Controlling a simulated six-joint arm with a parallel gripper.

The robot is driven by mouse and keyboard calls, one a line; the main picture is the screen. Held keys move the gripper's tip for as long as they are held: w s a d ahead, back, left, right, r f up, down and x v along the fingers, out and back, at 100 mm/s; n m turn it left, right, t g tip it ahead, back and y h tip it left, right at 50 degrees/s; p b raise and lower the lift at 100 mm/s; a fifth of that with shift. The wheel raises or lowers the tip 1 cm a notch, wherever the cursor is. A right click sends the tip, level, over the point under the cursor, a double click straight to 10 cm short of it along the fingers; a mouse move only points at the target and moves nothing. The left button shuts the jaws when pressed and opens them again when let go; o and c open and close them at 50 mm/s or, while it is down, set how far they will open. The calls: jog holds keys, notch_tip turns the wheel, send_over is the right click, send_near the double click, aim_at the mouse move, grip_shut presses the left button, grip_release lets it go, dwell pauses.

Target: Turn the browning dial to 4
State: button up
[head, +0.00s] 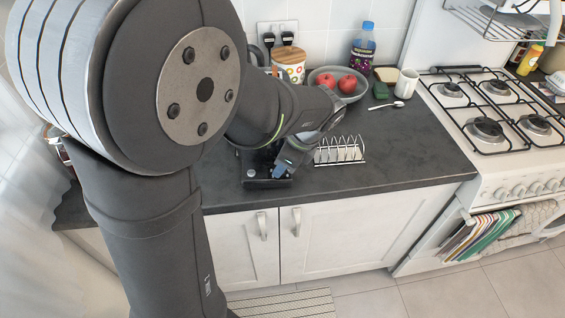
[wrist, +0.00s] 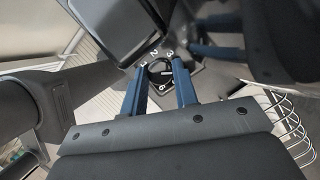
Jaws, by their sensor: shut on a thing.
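The black toaster (head: 258,180) stands near the front edge of the dark counter, mostly covered by my arm in the head view. The browning dial (wrist: 158,73) is a small round black knob with white numerals around it, seen in the wrist view. Some numerals, such as 2 and 3, show above it; others are hidden or too small to read. I cannot tell which numeral it points at. My gripper (wrist: 159,69) has its two blue fingers on either side of the dial, shut on it. The gripper also shows at the toaster in the head view (head: 284,172).
A white wire toast rack (head: 340,151) stands close to the right of my gripper. Behind are a bowl (head: 345,88) with red apples, a patterned mug (head: 289,66), a bottle (head: 362,48), a white cup (head: 406,83) and a spoon (head: 386,106). The gas hob (head: 505,115) is at right.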

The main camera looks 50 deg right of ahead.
dwell(0.5)
jog(key=o, duration=1)
jog(key=v, duration=1.7)
jog(key=shift+r, duration=0.2)
jog(key=shift+d+f, duration=0.15)
jog(key=x, duration=1.7)
